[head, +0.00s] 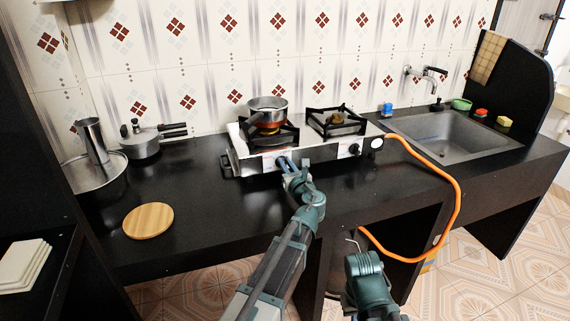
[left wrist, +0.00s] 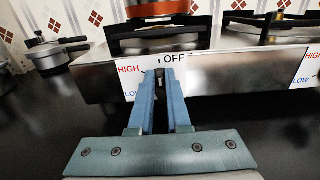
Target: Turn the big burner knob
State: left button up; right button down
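The two-burner stove (head: 250,161) stands on the black counter against the tiled wall. My left gripper (head: 284,163) is at the stove's front, at the left burner's control. In the left wrist view the left gripper (left wrist: 161,72) points at a white plate (left wrist: 200,58) marked OFF, HIGH and LOW. A narrow dark gap shows between its fingertips. The knob there is mostly hidden by the fingers, and I cannot tell whether they press on it. The other knob (head: 355,150) is dark and sits farther right on the stove front. My right gripper is not visible.
A pot (head: 268,108) sits on the left burner. An orange hose (head: 457,190) loops from the stove's right end down below the counter. A pressure cooker (head: 140,143) and a round wooden board (head: 148,220) are at left. A sink (head: 440,137) is at right.

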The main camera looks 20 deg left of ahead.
pick_arm(q)
grip_shut()
jog(key=shift+n, duration=0.3)
jog(key=n, duration=0.4)
jog(key=shift+s+a+f+n, duration=0.15)
jog(key=shift+s+a+n, duration=0.15)
jog(key=shift+a+n, duration=0.1)
jog(key=n, duration=0.4)
jog(key=n+b, duration=0.1)
jog(key=n, duration=0.1)
jog(key=shift+s+a+f, duration=0.2)
jog(key=shift+a+f, duration=0.05)
jog(key=shift+f, duration=0.05)
jog(key=shift+n, duration=0.3)
jog(key=o, duration=0.6)
grip_release()
